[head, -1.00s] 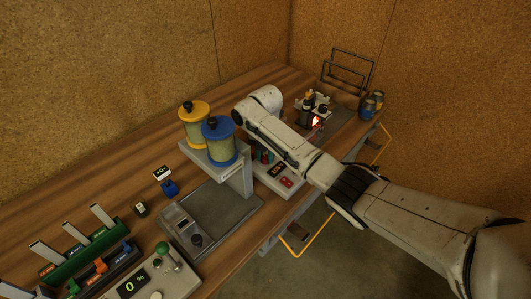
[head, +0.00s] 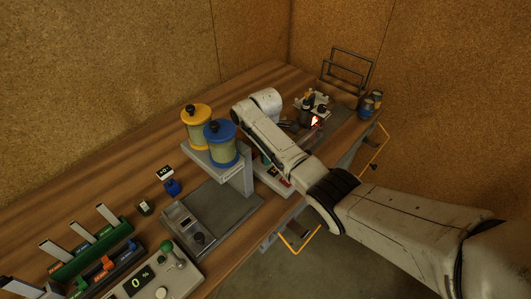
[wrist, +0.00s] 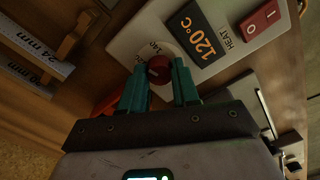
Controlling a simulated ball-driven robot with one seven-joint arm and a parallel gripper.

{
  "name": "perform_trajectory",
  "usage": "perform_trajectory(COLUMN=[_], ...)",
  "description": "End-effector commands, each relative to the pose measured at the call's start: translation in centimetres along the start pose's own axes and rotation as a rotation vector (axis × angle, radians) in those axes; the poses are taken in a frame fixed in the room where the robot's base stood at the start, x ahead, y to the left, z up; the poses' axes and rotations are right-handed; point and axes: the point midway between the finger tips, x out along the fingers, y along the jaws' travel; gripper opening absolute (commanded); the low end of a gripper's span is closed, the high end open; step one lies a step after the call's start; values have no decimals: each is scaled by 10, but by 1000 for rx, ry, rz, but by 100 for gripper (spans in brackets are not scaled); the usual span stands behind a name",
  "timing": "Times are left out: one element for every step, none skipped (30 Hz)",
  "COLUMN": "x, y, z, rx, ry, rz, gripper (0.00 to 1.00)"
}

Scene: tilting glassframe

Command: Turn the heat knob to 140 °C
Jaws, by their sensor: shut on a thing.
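The heat knob (wrist: 159,70) is a dark red round knob on a pale dial with small printed numbers, one reading 140, in the wrist view. My gripper (wrist: 159,82) has its two teal fingers on either side of the knob, shut on it. The orange display (wrist: 196,35) beside the knob reads 120 °C, with HEAT printed next to it. In the head view my forearm covers most of the heat panel (head: 275,180), and the knob is hidden there.
A red rocker switch (wrist: 261,22) sits beyond the display. In the head view, a stand with yellow (head: 197,127) and blue (head: 220,143) lidded jars is close to the left of my arm. A glowing device (head: 314,121) stands farther back on the bench.

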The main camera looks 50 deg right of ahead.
Motion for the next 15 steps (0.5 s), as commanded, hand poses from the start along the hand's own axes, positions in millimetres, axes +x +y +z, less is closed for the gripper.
perform_trajectory(x=[-2,-2,-2,-2,-2,-2,-2,-2,-2,-2,-2,-2,-2,-2,-2], y=[1,1,1,1,1,1,1,1,1,1,1,1,1,1,1], z=[-1,-1,0,0,0,-1,-1,-1,-1,-1,-1,-1,-1,-1,-1], rx=[42,70,108,137,166,203,232,261,298,326,354,390,417,444,478], ry=[0,0,-1,-1,0,0,0,0,0,1,1,0,0,0,0], rz=[1,1,2,2,2,3,3,3,3,3,3,3,3,3,3], gripper=[0,0,0,0,0,0,0,0,0,0,0,0,0,0,0])
